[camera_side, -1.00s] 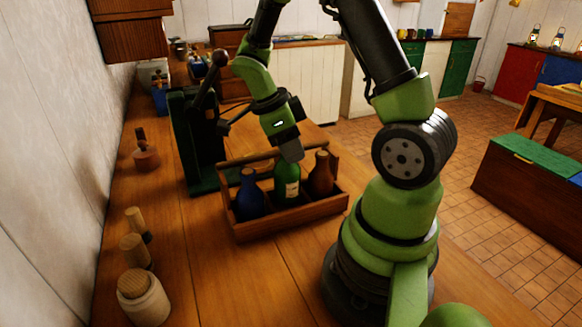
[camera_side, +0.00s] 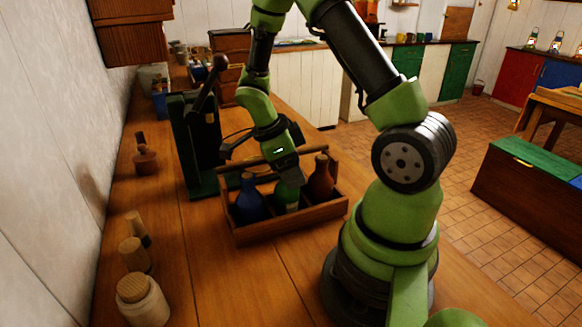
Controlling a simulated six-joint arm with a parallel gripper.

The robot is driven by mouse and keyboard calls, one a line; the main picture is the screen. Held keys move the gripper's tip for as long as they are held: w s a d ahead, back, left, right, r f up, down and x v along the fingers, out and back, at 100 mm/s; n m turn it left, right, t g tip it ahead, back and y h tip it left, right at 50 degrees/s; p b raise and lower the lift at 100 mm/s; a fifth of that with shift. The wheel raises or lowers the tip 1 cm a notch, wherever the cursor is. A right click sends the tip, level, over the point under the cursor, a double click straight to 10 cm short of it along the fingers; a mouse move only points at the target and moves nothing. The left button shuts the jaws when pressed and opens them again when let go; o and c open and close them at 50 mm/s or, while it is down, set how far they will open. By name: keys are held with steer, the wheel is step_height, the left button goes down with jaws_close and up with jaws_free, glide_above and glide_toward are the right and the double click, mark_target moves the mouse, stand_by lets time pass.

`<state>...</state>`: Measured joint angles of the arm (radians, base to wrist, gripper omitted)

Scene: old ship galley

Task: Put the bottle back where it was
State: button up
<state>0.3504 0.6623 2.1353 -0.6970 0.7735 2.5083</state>
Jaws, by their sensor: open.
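The green bottle (camera_side: 287,196) stands in the middle of the wooden bottle carrier (camera_side: 290,226), between the blue bottle (camera_side: 249,200) and the brown bottle (camera_side: 321,178). Its lower part is hidden by the carrier's front wall. It looks upright. My gripper (camera_side: 287,173) points down over the green bottle's top and hides its neck. The jaws are open around or just over the neck; the exact gap is hidden in this view.
The carrier's handle bar (camera_side: 246,157) runs close behind my gripper. A dark green lever press (camera_side: 197,145) stands behind left. Wooden tools and a jar (camera_side: 142,299) line the wall side. The bench front is clear.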

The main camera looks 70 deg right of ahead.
steer(key=v, duration=1.1)
steer(key=s+a+r+n+t+y, duration=0.2)
steer(key=s+a+r+n+t, duration=0.2)
steer(key=n, duration=0.9)
steer(key=s+a+r+n+t+y, duration=0.2)
steer(key=s+a+r+n+t, duration=0.3)
steer(key=a+n, duration=0.4)
steer(key=r+n+t, duration=0.1)
steer(key=n+t, duration=0.1)
steer(key=n, duration=0.2)
steer(key=shift+r, duration=0.35)
